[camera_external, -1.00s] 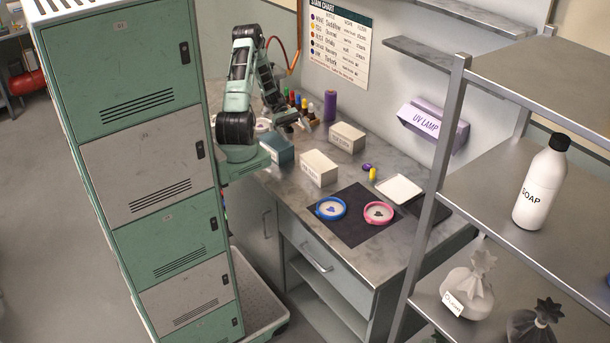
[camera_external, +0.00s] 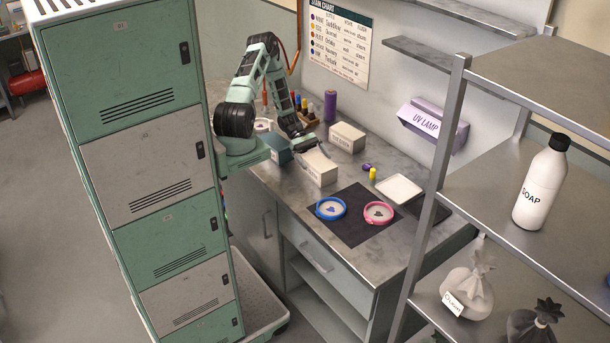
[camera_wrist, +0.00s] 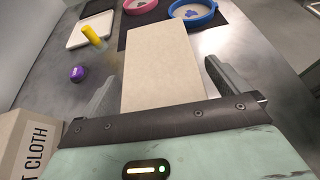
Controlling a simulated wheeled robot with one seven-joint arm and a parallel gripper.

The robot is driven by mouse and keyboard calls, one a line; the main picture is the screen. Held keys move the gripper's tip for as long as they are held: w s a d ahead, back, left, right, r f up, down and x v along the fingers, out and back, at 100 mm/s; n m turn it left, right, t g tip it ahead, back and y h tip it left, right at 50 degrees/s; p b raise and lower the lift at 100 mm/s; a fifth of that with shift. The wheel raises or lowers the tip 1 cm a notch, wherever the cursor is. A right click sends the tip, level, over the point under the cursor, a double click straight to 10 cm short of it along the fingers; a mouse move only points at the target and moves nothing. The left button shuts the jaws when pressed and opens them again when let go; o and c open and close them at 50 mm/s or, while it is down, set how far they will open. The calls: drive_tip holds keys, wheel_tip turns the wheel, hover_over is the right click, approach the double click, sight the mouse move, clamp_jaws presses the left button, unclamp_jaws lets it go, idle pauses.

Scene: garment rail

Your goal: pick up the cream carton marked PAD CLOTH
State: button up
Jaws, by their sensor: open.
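Two cream cartons stand on the bench. The front carton (camera_external: 317,170) is under my gripper (camera_external: 312,147); its lettering is too small to read. In the wrist view its plain top (camera_wrist: 163,65) lies between the two fingers of my gripper (camera_wrist: 165,85), which are open on either side of it. I cannot tell whether the fingers reach below its top or touch it. The other carton (camera_external: 346,138) stands behind it; in the wrist view that carton (camera_wrist: 28,140) shows lettering ending in "T CLOTH" at the lower left, partly cut off.
A teal box (camera_external: 279,148) stands close to the left of the front carton. A purple object (camera_wrist: 77,74), a yellow one (camera_wrist: 91,34) and a white tray (camera_wrist: 75,30) lie nearby. Blue (camera_external: 331,208) and pink (camera_external: 379,212) rings lie on a dark mat (camera_external: 350,231).

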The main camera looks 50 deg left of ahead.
drive_tip(key=shift+d+f, duration=0.2)
drive_tip(key=shift+d, duration=0.25)
drive_tip(key=c, duration=1.1)
drive_tip(key=shift+c, duration=0.2)
